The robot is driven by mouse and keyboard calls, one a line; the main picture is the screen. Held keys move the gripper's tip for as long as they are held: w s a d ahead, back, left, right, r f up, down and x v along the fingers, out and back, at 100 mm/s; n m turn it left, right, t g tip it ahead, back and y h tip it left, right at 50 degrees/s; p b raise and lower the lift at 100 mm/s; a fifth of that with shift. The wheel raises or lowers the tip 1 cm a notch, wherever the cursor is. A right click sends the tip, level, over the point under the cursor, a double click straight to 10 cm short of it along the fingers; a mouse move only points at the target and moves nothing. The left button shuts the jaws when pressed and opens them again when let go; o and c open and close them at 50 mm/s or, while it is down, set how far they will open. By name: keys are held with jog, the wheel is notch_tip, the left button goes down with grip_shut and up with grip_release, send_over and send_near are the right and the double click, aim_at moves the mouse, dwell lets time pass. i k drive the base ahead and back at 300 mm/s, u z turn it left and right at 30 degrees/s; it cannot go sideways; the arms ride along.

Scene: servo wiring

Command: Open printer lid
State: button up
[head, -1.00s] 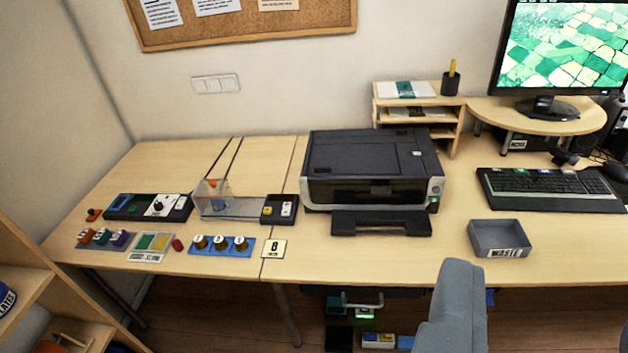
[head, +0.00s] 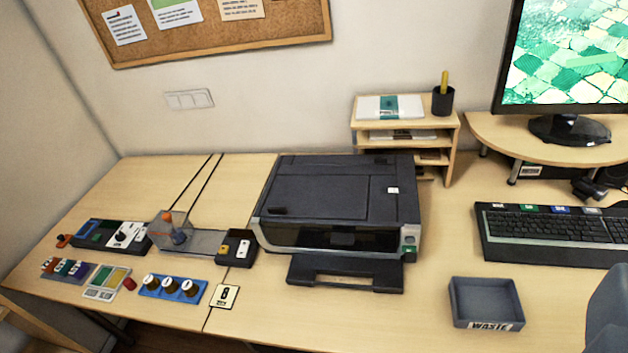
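The black and grey printer (head: 340,205) stands on the desk a little right of the middle of the head view. Its flat dark lid (head: 325,188) is down and looks shut. A silver trim runs along the front, with a small control panel (head: 409,238) at the front right corner. The dark output tray (head: 345,273) sticks out at the front, low over the desk. My gripper is not in view, so its state and its distance to the printer do not show.
A wooden paper shelf (head: 451,150) stands behind the printer's right side. A grey waste tray (head: 485,298) and a keyboard (head: 555,232) are to the right. A clear box device (head: 172,228) and knob panels (head: 172,287) lie left. A grey chair (head: 608,310) is at lower right.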

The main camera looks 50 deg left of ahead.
aim_at(308, 198)
jog(key=u, duration=0.15)
jog(key=i, duration=0.85)
jog(key=u, duration=0.4)
